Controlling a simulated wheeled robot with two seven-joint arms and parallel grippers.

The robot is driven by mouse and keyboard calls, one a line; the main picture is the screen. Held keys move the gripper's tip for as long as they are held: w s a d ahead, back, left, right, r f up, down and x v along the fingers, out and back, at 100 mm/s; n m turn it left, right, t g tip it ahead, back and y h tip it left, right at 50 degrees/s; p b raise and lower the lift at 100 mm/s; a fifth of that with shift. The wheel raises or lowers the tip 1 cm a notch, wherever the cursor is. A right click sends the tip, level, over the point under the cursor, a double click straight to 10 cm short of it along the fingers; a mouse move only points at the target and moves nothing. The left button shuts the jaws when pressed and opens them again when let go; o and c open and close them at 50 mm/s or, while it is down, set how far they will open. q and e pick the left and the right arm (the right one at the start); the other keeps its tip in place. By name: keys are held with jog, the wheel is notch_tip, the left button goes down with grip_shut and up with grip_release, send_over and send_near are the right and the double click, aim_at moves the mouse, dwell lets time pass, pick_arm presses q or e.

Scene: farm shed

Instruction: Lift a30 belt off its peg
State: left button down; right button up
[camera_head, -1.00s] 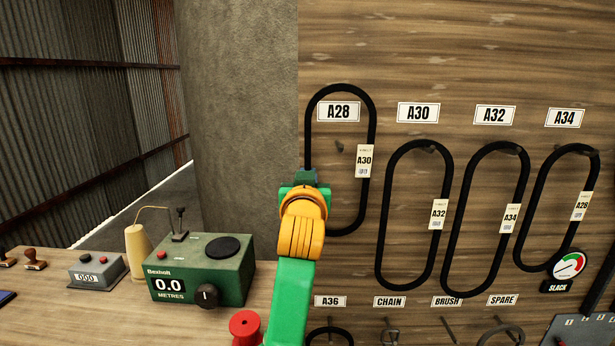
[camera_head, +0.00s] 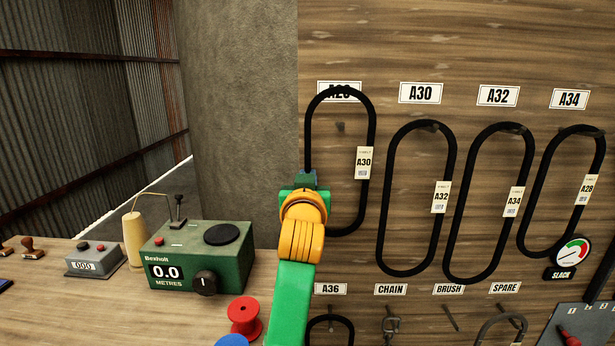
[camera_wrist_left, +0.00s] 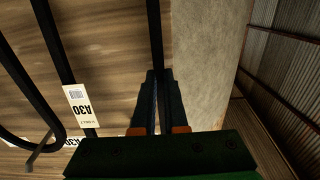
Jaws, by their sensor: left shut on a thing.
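The A30 belt (camera_head: 374,118) is a black loop with a white A30 tag on its right side, in front of the board under the A28 sign. My left gripper (camera_head: 306,180) is shut on the belt's left strand. In the left wrist view the jaws (camera_wrist_left: 157,100) close around that strand, and the tag (camera_wrist_left: 81,105) hangs on the other strand. The A28 peg (camera_head: 340,127) shows inside the loop, below its top curve and apart from it. My right gripper is not in view.
Belts tagged A32 (camera_head: 385,215), A34 (camera_head: 449,220) and A28 (camera_head: 524,215) hang to the right under the A30, A32 and A34 signs. A green metre box (camera_head: 225,265), red spool (camera_head: 244,316) and grey counter (camera_head: 95,262) stand on the bench at left.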

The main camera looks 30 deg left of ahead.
pick_arm(q)
notch_tip(320, 180, down, 4)
jog(key=shift+r+b, duration=0.1)
jog(key=shift+b, duration=1.15)
